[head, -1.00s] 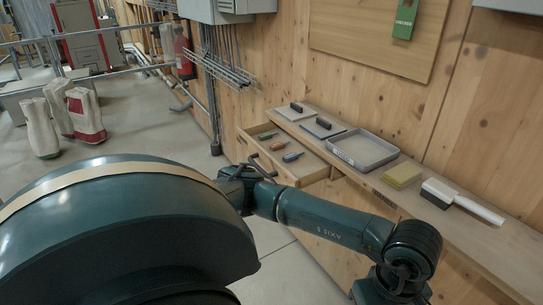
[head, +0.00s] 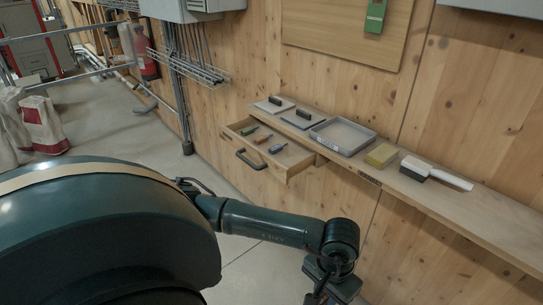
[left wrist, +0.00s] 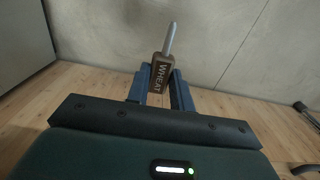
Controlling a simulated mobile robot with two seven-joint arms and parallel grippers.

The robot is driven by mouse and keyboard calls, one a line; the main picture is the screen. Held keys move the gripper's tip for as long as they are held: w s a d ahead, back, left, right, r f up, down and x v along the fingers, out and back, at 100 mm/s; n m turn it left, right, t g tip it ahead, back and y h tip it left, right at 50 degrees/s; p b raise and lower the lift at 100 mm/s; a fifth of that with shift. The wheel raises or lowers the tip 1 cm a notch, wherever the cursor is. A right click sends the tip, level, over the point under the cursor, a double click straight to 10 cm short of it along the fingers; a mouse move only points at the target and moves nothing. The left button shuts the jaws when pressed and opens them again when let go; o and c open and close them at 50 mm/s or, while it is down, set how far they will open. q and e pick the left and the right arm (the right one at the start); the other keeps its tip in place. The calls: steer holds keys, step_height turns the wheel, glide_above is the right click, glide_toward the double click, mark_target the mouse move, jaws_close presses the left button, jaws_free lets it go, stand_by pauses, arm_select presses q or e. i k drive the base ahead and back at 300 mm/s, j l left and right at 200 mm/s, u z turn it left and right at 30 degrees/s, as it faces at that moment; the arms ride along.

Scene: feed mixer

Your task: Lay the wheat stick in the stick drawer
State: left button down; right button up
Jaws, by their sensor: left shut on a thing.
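The wheat stick (left wrist: 158,72) has a brown handle marked WHEAT and a grey shaft pointing up in the left wrist view. My left gripper (left wrist: 158,86) is shut on its handle. In the head view my left arm's wrist end is at the lower middle, cut by the bottom edge; the stick does not show there. The stick drawer (head: 232,142) is pulled open below the wall shelf. In it lie a green-handled stick (head: 249,130), an orange-brown one (head: 263,138) and a blue one (head: 278,148). My wrist is right of and nearer than the drawer. My right gripper is not in view.
The shelf (head: 480,210) bears two flat plates with black grips, a grey tray (head: 343,136), a yellow sponge (head: 381,155) and a white-handled brush (head: 437,172). The drawer's handle (head: 250,160) juts forward. Sacks (head: 42,125) stand at far left.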

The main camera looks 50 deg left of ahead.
mark_target(296, 161)
steer(key=j+z, duration=0.15)
steer(key=j, duration=0.3)
steer(key=j+z, duration=0.15)
steer(key=j, duration=0.3)
steer(key=k+j+z, duration=0.15)
steer(key=j, duration=0.3)
steer(key=k+j+z, duration=0.15)
steer(key=j, duration=0.3)
steer(key=j+z, duration=0.15)
steer(key=j, duration=0.3)
steer(key=k+j+z, duration=0.15)
steer(key=j, duration=0.25)
steer(key=k+j, duration=0.05)
